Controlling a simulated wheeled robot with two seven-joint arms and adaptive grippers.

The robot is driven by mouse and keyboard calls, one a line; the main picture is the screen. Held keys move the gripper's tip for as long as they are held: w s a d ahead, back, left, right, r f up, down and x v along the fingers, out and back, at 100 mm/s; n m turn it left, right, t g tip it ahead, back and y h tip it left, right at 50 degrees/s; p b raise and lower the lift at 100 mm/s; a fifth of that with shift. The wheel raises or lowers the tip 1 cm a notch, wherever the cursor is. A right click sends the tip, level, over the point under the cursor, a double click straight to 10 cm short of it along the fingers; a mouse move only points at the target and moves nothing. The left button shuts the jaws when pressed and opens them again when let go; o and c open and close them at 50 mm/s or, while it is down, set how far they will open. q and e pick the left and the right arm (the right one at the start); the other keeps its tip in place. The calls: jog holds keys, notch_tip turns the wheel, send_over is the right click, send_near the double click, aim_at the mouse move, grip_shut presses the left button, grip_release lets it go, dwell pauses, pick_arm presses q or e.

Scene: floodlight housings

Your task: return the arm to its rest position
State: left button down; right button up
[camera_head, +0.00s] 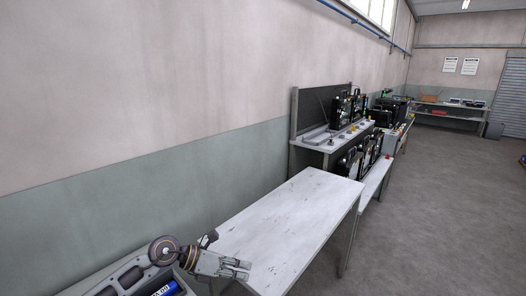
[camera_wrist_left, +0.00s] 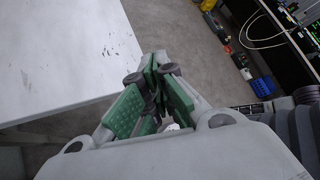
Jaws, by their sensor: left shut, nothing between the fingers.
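My left arm comes in at the lower left of the head view. My left gripper (camera_head: 246,269) is over the near left corner of the white table, shut and empty. In the left wrist view the green finger pads of the gripper (camera_wrist_left: 158,88) are close together with nothing between them. The white table (camera_head: 290,217) is bare, with a few dark scuffs on its top. It also shows at the upper left of the wrist view (camera_wrist_left: 55,50). My right gripper is not in view.
A workbench (camera_head: 325,143) with several black floodlight housings (camera_head: 341,109) stands beyond the table along the wall. More housings stand on a lower bench (camera_head: 376,178). Grey floor (camera_head: 440,220) on the right is open. A blue bin (camera_wrist_left: 263,86) sits on the floor in the wrist view.

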pick_arm(q)
jog(key=d+r+n+t+h, duration=0.3)
jog(key=d+r+h, duration=0.15)
jog(key=r, duration=0.25)
jog(key=w+a+r+n+t+y, duration=0.45)
jog(key=a+r+n+t, duration=0.2)
jog(key=n+t, duration=0.85)
jog(key=s+a+f+n+g+y, duration=0.4)
jog(key=a+f+n+y, duration=0.3)
jog(key=f+n, duration=0.25)
jog(key=s+a+f+n+g+y, duration=0.4)
jog(key=a+f+n+y, duration=0.3)
jog(key=n, duration=0.4)
jog(key=s+f+n+g+h, duration=0.25)
jog(key=s+f+g, duration=0.8)
jog(key=s, duration=0.75)
notch_tip(320, 180, down, 35)
jog(key=s, duration=0.2)
jog(key=s+a+f, duration=0.2)
jog(key=s+f, duration=0.7)
jog(key=s, duration=0.2)
jog(key=s+a+f, duration=0.3)
jog(key=s+f, duration=0.7)
jog(key=shift+s+a, duration=0.25)
jog(key=shift+s, duration=0.15)
